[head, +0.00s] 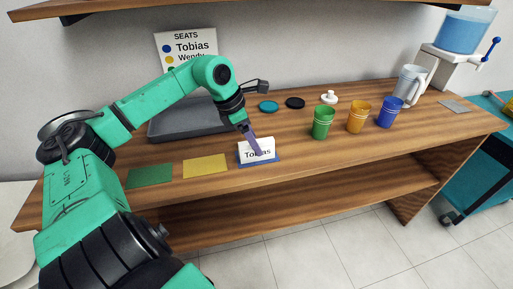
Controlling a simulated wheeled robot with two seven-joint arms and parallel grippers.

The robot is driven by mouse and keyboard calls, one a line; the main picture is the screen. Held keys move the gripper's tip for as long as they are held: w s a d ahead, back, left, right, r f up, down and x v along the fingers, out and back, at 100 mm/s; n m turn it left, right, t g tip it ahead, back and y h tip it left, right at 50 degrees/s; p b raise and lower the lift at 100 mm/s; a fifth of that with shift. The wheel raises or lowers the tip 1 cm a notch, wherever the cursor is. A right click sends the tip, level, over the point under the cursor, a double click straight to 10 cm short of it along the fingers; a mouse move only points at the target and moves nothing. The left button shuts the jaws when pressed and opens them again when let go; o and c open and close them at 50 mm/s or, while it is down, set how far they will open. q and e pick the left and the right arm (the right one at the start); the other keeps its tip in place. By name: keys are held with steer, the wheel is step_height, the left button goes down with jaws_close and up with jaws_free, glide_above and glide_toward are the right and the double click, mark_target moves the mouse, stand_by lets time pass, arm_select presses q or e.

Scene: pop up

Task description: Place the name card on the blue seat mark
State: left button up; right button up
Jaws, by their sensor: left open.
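A white name card reading "Tobias" (266,155) stands upright on the blue seat mark (243,164) near the front edge of the table. Blue shows around the foot of the card. My left gripper (256,149) is open, with its purple fingers right at the card, in front of its printed face and upper edge. The fingers hide part of the lettering. I cannot tell whether they touch the card. My right gripper is out of the picture.
Yellow (205,166) and green (150,176) marks lie to the left, bare. A grey tray (180,122) stands behind my arm. Green (322,122), orange (358,116) and blue (390,112) cups stand right. A seats sign (188,43) hangs behind.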

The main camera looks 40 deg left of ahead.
arm_select(q)
steer(key=b+v, duration=0.1)
steer(key=v, duration=0.7)
steer(key=shift+r, duration=0.15)
steer(key=shift+s+a+r, duration=0.1)
steer(key=shift+s+r, duration=0.1)
steer(key=shift+r, duration=0.25)
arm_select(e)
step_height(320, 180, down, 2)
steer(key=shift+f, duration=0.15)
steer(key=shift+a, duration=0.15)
